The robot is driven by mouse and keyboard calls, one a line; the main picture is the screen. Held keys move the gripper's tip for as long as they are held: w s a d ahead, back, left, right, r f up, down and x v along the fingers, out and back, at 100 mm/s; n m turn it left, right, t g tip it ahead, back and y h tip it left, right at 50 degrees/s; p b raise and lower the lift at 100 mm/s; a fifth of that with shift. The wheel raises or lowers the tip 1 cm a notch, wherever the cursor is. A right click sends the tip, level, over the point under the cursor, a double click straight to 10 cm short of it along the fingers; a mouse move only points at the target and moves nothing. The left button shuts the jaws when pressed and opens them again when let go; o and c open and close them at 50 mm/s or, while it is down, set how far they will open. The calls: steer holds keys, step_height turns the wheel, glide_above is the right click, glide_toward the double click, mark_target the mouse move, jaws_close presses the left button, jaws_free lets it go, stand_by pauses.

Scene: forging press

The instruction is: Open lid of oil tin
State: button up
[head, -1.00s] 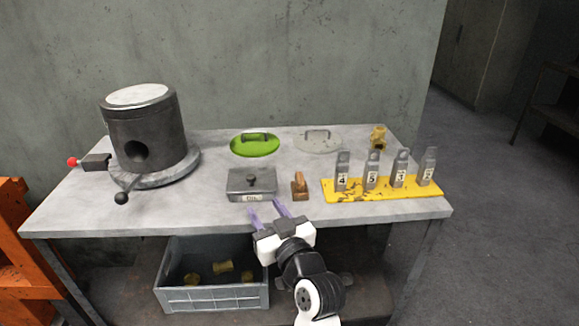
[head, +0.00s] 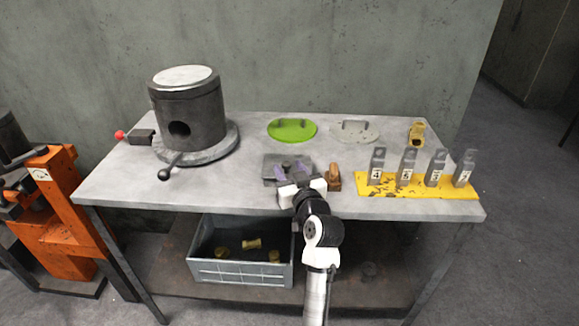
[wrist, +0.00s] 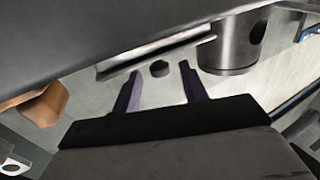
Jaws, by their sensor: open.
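The oil tin (head: 270,160) is a low grey metal box with a flat lid and a small dark knob (head: 286,164) on top. It stands near the front of the table, and the lid is on it. My gripper (head: 283,171) is open at the tin, its two purple fingers over the lid on either side of the knob. In the wrist view a dark round knob (wrist: 159,69) shows between the spread fingertips, apart from both. My gripper covers the tin's front and label in the head view.
A wooden-handled item (head: 334,180) stands close right of the tin. A yellow rack (head: 420,188) with numbered metal blocks is farther right. A dark cylinder (head: 188,105) stands left. A grey crate (head: 240,272) sits below.

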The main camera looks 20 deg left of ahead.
steer(key=shift+w+a, duration=0.15)
steer(key=shift+w, duration=0.05)
jaws_close()
steer(key=shift+w+r, duration=0.1)
steer(key=shift+r, duration=0.05)
stand_by(0.3)
